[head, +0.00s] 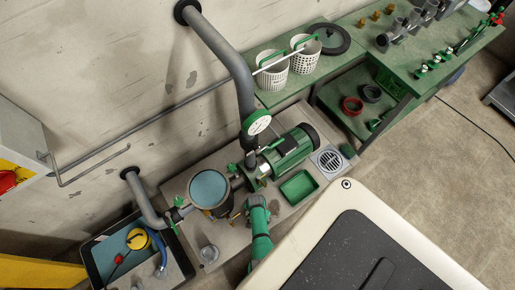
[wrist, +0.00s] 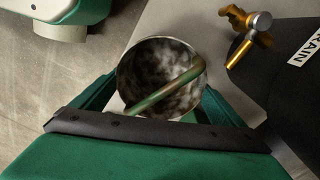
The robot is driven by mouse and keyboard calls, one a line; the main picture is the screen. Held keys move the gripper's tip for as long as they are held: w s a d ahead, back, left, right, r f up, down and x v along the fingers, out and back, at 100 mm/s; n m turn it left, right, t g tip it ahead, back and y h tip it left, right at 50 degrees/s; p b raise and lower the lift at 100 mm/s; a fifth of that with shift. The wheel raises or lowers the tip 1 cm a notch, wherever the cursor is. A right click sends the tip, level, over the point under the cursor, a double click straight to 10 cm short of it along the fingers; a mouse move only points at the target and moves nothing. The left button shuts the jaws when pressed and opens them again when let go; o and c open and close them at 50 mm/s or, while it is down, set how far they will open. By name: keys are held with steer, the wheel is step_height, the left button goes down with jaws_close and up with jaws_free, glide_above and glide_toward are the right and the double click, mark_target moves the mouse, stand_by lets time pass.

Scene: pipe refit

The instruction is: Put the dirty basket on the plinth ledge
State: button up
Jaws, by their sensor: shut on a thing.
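The dirty basket (wrist: 150,66) is in the middle of the wrist view, round, with a pale rim, a dark mottled inside and a green-brown handle slanting across it. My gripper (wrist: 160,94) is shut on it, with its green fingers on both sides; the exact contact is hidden. The grey plinth (head: 229,240) lies under the pump in the head view, and its surface also shows behind the basket in the wrist view (wrist: 172,22). In the head view my green arm reaches over the plinth's front part; I cannot make out the fingers or the held basket there.
An open strainer pot (head: 208,188) with bluish liquid stands on the plinth, with a brass drain valve (wrist: 245,32) beside it. White baskets (head: 273,74) stand on the bench.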

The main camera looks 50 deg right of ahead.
steer(key=shift+w+f, duration=0.15)
steer(key=shift+f, duration=1.45)
steer(key=shift+d+f, duration=0.1)
steer(key=o, duration=1)
steer(key=shift+w+r, duration=0.15)
steer(key=shift+r, duration=5.95)
